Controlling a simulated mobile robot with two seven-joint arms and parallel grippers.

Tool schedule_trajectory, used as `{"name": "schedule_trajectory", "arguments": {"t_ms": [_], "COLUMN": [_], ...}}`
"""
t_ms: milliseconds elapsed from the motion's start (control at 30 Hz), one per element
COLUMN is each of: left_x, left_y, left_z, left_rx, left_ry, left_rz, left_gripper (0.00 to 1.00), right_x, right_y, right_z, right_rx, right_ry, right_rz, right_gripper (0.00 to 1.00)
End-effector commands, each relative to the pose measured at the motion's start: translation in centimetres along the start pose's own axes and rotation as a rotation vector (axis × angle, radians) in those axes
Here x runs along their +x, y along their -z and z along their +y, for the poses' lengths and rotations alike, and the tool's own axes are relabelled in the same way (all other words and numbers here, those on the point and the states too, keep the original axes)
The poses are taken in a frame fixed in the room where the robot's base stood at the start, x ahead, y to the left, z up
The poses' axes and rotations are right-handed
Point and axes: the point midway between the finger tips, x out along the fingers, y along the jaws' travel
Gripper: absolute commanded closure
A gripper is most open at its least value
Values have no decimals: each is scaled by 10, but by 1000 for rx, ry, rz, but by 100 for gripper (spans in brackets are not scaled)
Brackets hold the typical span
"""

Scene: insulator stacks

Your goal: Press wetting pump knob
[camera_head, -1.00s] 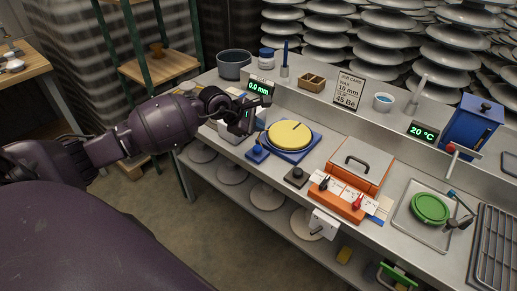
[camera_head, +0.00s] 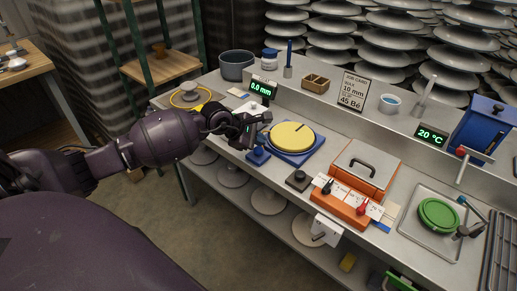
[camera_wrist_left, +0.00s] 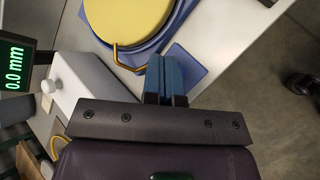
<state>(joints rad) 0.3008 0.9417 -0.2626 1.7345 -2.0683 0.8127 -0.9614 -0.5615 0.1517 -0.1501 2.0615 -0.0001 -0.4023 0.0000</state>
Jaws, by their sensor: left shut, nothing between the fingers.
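A blue block with a round blue knob (camera_head: 258,154) sits at the bench's front edge, left of the turntable. No label on it is readable. A dark square pad with a black knob (camera_head: 298,178) sits to its right. My left gripper (camera_head: 252,137) is shut and empty, just above and behind the blue knob; I cannot tell whether it touches. In the left wrist view its blue-padded fingers (camera_wrist_left: 166,78) are together, pointing towards the turntable, and the blue knob is not visible there. My right gripper is not in view.
A yellow disc (camera_head: 292,135) lies on a blue turntable. A 0.0 mm display (camera_head: 262,88) stands behind the gripper. An orange unit with a grey lid (camera_head: 362,165) stands to the right. A white box with a knob (camera_wrist_left: 88,84) is beside the fingers.

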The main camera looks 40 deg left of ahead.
Motion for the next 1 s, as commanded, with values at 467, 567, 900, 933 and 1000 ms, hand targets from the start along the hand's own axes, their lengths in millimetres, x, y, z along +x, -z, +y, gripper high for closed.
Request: {"name": "schedule_trajectory", "arguments": {"t_ms": [467, 567, 900, 933, 1000], "left_x": [0, 0, 0, 0, 0], "left_y": [0, 0, 0, 0, 0], "left_z": [0, 0, 0, 0, 0], "left_rx": [0, 0, 0, 0, 0], "left_ry": [0, 0, 0, 0, 0], "left_rz": [0, 0, 0, 0, 0], "left_gripper": [100, 100, 100, 100, 100], "right_x": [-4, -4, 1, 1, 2], "right_y": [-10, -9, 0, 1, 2], "right_z": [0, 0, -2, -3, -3], "right_rx": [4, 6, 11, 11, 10], "right_ry": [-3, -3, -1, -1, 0], "right_rz": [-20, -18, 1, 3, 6], "right_gripper": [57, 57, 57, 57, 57]}}
